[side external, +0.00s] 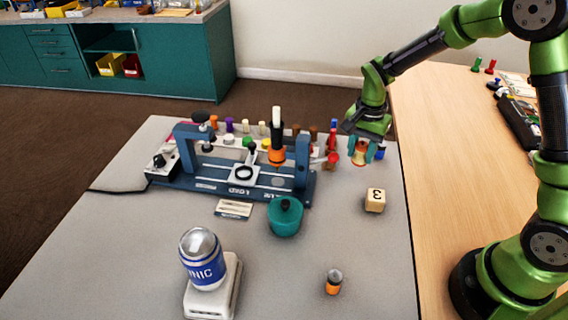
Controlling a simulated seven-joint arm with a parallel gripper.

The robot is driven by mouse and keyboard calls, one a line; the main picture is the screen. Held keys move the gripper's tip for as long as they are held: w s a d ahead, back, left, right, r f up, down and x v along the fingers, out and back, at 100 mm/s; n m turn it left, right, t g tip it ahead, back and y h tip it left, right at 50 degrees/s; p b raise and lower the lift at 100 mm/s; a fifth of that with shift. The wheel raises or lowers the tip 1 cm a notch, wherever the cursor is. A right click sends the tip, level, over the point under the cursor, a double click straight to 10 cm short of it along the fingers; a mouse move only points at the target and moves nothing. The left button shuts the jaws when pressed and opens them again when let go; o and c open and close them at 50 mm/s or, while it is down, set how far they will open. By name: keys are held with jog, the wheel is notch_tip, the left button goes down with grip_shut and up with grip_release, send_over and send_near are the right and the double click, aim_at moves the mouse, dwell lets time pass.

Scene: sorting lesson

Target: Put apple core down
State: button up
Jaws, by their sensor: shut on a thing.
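My gripper (366,152) is at the right rear part of the grey table. It is shut on the apple core (360,155), a small piece with a cream middle and reddish ends. The core is between the fingers, above or at the table top; I cannot tell whether it touches the surface. Part of it is hidden by the fingers.
A blue test rig (235,185) with several small coloured pieces behind it stands left of my gripper. A numbered wooden cube (375,200), teal pot (285,217), orange-banded jar (333,282) and domed blue device (203,260) stand nearer. Table between cube and jar is clear.

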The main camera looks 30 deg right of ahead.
aim_at(360, 161)
jog(key=shift+s+f, duration=0.1)
jog(key=shift+f, duration=1.65)
jog(key=shift+f, duration=0.1)
jog(key=o, duration=1)
jog(key=shift+o, duration=0.2)
notch_tip(360, 161, up, 12)
jog(key=s+a+r+n+t+y, duration=0.1)
jog(key=s+a+r+n+t, duration=0.1)
jog(key=s, duration=0.6)
jog(key=s+a+r+n+t+y, duration=0.1)
jog(key=s+a+r+n+t, duration=0.2)
jog(key=s+r+n+t, duration=0.2)
jog(key=s+r+n, duration=0.2)
jog(key=s+r, duration=0.1)
jog(key=r, duration=0.1)
jog(key=shift+s, duration=0.25)
